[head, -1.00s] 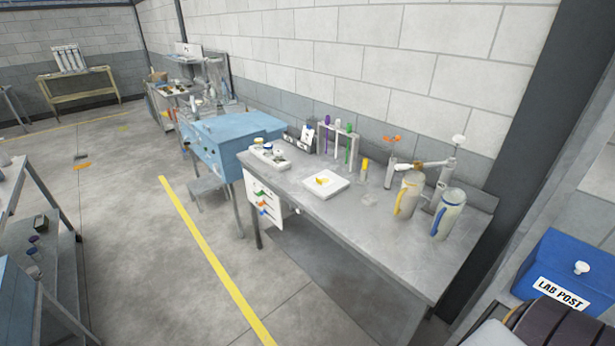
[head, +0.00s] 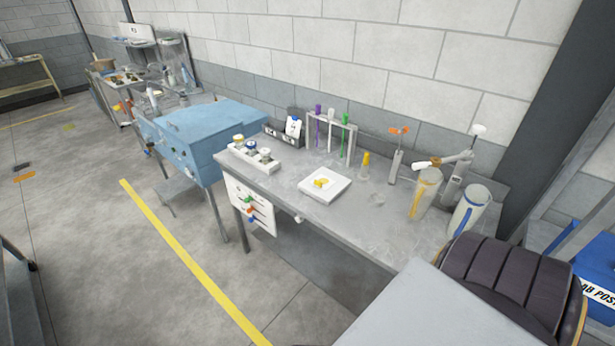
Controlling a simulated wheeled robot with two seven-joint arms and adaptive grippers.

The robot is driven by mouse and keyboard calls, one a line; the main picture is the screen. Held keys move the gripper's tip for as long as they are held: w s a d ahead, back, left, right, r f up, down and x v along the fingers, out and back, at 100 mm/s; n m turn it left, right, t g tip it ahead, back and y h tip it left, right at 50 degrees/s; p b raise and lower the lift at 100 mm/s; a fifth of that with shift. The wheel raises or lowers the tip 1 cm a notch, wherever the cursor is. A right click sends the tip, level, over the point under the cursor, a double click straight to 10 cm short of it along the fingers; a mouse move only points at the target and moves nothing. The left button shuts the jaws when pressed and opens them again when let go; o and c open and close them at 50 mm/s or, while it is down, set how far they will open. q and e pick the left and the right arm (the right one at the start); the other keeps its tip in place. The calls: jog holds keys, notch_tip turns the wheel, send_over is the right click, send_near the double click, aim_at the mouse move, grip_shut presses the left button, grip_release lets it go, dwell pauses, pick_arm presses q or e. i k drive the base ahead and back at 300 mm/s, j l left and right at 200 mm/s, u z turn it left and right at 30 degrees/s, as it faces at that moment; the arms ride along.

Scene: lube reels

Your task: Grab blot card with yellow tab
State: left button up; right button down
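A square white dish (head: 338,192) lies on the metal bench (head: 372,226), with a small yellow piece (head: 321,183) on it. I cannot tell whether that piece is a card tab. A white panel (head: 262,222) hangs at the bench's left front edge and carries small green, red and blue pieces. I cannot make out a blot card with a yellow tab for sure. Neither of my grippers is in view.
A white tray with several jars (head: 262,166) is at the bench's left end. Behind the dish are a tube rack (head: 347,128) and a yellow-topped bottle (head: 365,168). Two tall jugs (head: 423,192) stand right. A blue cabinet (head: 205,142) adjoins left; floor in front is clear.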

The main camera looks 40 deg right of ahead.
aim_at(324, 183)
jog(key=i, duration=1.55)
jog(key=i+j+z, duration=0.15)
jog(key=i+z, duration=0.2)
jog(key=i, duration=0.45)
jog(key=i+z, duration=0.35)
jog(key=i, duration=0.6)
jog(key=z, duration=2.45)
